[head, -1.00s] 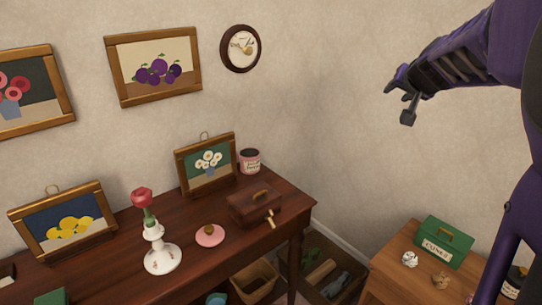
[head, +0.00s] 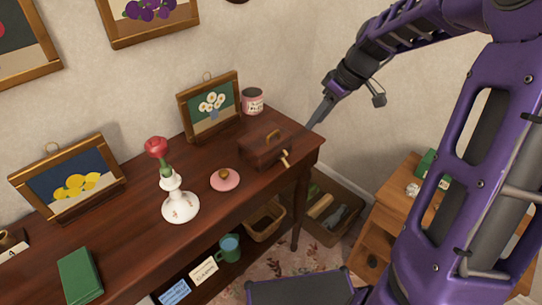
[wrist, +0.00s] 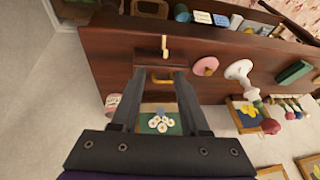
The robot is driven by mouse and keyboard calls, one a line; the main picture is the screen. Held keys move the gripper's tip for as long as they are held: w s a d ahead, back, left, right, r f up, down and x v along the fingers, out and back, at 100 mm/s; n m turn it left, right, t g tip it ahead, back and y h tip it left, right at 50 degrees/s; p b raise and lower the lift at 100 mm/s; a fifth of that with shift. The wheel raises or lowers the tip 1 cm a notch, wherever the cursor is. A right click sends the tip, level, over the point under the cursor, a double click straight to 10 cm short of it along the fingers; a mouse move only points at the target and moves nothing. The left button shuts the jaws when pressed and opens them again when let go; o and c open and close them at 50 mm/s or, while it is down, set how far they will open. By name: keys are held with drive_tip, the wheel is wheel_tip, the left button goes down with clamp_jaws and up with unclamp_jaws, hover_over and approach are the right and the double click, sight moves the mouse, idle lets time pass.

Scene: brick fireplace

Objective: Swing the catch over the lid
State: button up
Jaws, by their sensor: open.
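A small dark wooden box (head: 258,155) stands near the right end of the long table, its lid down, with a brass handle (head: 273,134) on top. A brass catch (head: 285,158) sits at its front and points away from the lid; it also shows in the wrist view (wrist: 165,46). My gripper (head: 316,116) is above and to the right of the box in the head view. In the wrist view my gripper (wrist: 160,76) has its fingers apart and empty, with the box handle (wrist: 163,79) seen between them. I cannot tell the exact gap to the box.
A pink tin (head: 252,101) and a framed daisy picture (head: 210,107) stand behind the box. A pink dish (head: 225,181) and a white vase with a rose (head: 180,207) are to its left. A lower wooden cabinet (head: 393,210) stands at the right. Air above the box looks clear.

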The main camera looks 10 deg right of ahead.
sight(285, 160)
drive_tip(key=b+x, duration=0.1)
drive_tip(key=x, duration=0.4)
drive_tip(key=b+x, duration=0.1)
drive_tip(key=x, duration=0.5)
drive_tip(key=b+x, duration=0.1)
drive_tip(key=x, duration=0.5)
drive_tip(key=shift+s+a+f, duration=0.25)
drive_tip(key=shift+s+a, duration=0.05)
clamp_jaws()
drive_tip(key=shift+r, duration=0.1)
